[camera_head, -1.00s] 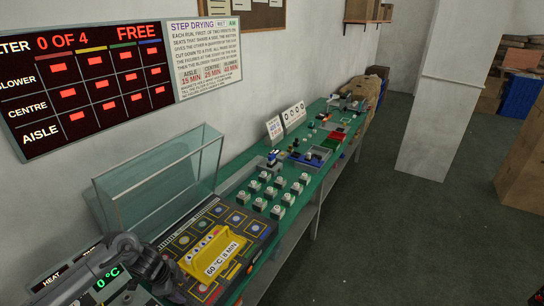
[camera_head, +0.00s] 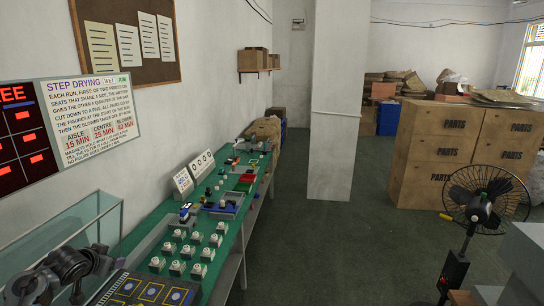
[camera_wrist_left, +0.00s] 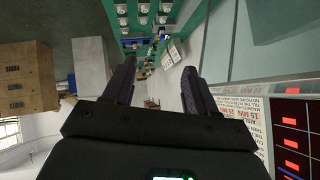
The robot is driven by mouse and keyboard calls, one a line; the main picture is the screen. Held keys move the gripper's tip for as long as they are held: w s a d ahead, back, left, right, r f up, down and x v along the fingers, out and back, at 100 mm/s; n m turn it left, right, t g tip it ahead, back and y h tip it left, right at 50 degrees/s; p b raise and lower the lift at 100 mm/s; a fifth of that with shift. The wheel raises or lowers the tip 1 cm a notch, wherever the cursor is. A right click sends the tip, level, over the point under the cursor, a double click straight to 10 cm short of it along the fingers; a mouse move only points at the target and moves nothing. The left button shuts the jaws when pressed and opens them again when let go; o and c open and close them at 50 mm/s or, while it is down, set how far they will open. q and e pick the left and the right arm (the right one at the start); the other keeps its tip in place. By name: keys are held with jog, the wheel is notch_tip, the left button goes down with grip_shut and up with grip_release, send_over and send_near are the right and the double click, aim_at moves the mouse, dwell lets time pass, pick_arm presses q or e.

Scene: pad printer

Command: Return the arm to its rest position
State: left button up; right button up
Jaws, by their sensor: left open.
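My left gripper (camera_wrist_left: 160,85) is open and empty in the left wrist view, its two dark fingers apart with nothing between them. In the head view, dark links of my left arm show at the bottom left, in front of the clear glass case (camera_head: 85,215). I cannot make out the fingertips there. In the wrist view, the green bench (camera_wrist_left: 122,45) with rows of small white-topped blocks lies beyond the fingers. My right gripper is in neither current view.
The green bench (camera_head: 222,262) runs away along the left wall with white-topped blocks (camera_head: 186,251) on it. The step drying sign (camera_head: 92,122) hangs above. A pillar (camera_head: 334,120), PARTS boxes (camera_head: 436,152) and a fan (camera_head: 482,200) stand right. The floor between is clear.

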pick_arm(q)
jog(key=s+a+f+n+g+y, duration=0.35)
jog(key=s+a+n+g, duration=0.3)
jog(key=s+a, duration=0.35)
jog(key=s+d+f+m+h, duration=0.1)
jog(key=s+d+f+m, duration=0.1)
jog(key=s+d+f, duration=0.85)
jog(key=s+d+f+m+h, duration=0.1)
jog(key=s+d+f+m, duration=0.2)
jog(key=s+d+f, duration=0.7)
jog(key=s+d+r+h, duration=0.2)
jog(key=s+d, duration=0.6)
jog(key=s, duration=0.1)
jog(key=s+d+r+h, duration=0.1)
jog(key=s+d+r, duration=0.1)
jog(key=s+d, duration=0.6)
jog(key=w+p+v, duration=0.2)
jog(key=p+v, duration=0.9)
jog(key=shift+w+d+r+m+p, duration=0.15)
jog(key=shift+d+r+m+p, duration=0.25)
jog(key=shift+r, duration=0.3)
